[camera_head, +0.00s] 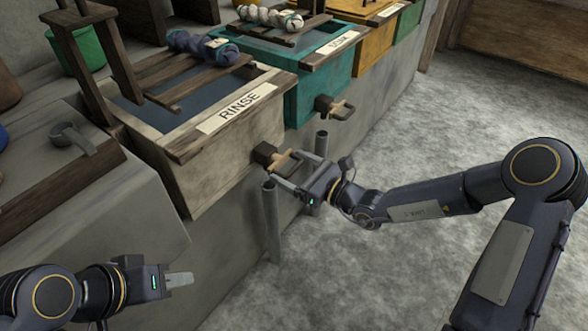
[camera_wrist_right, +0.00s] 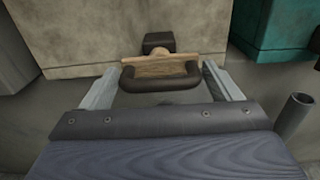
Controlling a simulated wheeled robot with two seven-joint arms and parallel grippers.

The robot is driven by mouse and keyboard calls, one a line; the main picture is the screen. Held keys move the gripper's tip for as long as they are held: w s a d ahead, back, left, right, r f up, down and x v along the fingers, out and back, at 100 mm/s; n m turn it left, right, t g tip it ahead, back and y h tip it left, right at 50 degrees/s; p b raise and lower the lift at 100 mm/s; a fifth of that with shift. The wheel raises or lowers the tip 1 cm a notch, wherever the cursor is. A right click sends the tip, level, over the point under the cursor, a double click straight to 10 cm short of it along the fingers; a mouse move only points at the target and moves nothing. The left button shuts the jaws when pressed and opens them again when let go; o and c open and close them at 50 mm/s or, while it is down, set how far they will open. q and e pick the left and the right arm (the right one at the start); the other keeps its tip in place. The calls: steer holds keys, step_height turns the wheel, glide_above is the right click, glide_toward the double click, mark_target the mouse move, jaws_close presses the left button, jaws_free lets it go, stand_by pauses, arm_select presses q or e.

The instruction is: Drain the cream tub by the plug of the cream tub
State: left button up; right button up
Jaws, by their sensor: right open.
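The cream tub (camera_head: 185,170) bears a "RINSE" label (camera_head: 236,107) and holds dark liquid under a wooden rack. Its plug (camera_head: 277,160), a dark block with a wooden piece and a dark loop handle, sits in the front wall. The plug also shows in the right wrist view (camera_wrist_right: 160,72). My right gripper (camera_head: 289,170) is open in front of the plug. In the right wrist view its two fingers (camera_wrist_right: 163,90) stand on either side of the handle, and no contact shows. My left gripper (camera_head: 180,280) is at the lower left, away from the tub; its finger gap is not clear.
Grey pipes (camera_head: 271,222) stand below the plug, close to my right gripper. The teal tub (camera_head: 310,85) with its own plug (camera_head: 335,107) is beyond the cream one. A metal ladle (camera_head: 72,138) lies on the left ledge. Open floor (camera_head: 400,260) is at right.

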steer(key=shift+c, duration=0.3)
steer(key=c, duration=0.9)
steer(key=shift+s+d+r+p, duration=0.1)
steer(key=shift+s+d+p, duration=0.15)
steer(key=shift+d+p, duration=0.1)
steer(key=shift+c, duration=0.3)
steer(key=shift+p+v, duration=0.35)
steer(key=shift+v, duration=0.65)
steer(key=o, duration=1)
steer(key=p+v, duration=0.2)
steer(key=v, duration=0.5)
steer(key=shift+s+d, duration=0.25)
steer(key=shift+d, duration=0.05)
